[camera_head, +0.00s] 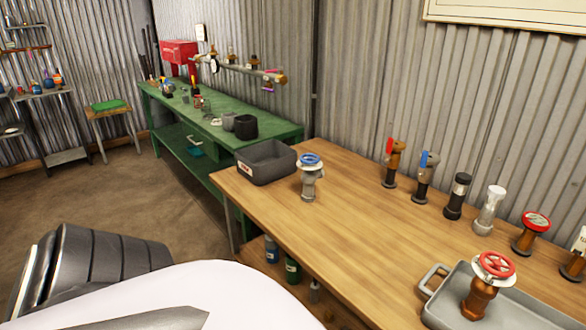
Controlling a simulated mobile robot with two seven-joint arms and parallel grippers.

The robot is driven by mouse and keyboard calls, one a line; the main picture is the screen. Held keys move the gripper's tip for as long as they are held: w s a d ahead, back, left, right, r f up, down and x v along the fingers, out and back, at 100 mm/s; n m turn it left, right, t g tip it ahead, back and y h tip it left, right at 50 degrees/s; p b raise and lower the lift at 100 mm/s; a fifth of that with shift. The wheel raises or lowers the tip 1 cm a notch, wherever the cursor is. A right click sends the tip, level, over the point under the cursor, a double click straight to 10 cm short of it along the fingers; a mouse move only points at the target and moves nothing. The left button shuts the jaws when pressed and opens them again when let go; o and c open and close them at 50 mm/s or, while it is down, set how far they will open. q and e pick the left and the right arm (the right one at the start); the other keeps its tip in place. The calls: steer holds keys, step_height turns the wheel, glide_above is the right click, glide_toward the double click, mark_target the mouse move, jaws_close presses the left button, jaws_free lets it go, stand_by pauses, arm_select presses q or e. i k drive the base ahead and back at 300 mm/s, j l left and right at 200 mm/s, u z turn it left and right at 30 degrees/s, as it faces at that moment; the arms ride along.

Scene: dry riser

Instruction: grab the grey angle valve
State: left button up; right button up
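A grey valve with a blue handwheel (310,182) stands upright near the left end of the wooden table, just right of a dark grey bin. A second grey valve with a blue lever (422,184) stands upright in the row along the wall; I cannot tell for certain which of the two is the angle valve. Neither of my grippers shows in the head view. Only white and dark parts of my own body show at the lower left.
The wooden table (365,235) is clear in its middle. The dark grey bin (266,166) is at its left end. Several other fittings line the wall. A grey tray (448,300) holds a copper valve with a red handwheel (482,296). A green workbench (216,133) stands behind.

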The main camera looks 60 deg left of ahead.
mark_target(311, 172)
steer(key=u, duration=1.75)
steer(key=i+j+z, duration=0.1)
steer(key=z, duration=0.35)
steer(key=j+z, duration=0.15)
steer(key=z, duration=0.3)
steer(key=j+z, duration=0.15)
steer(key=z, duration=0.25)
steer(key=j+z, duration=0.5)
steer(key=j, duration=0.25)
steer(key=j+z, duration=0.15)
steer(key=j, duration=0.65)
steer(key=k, duration=0.05)
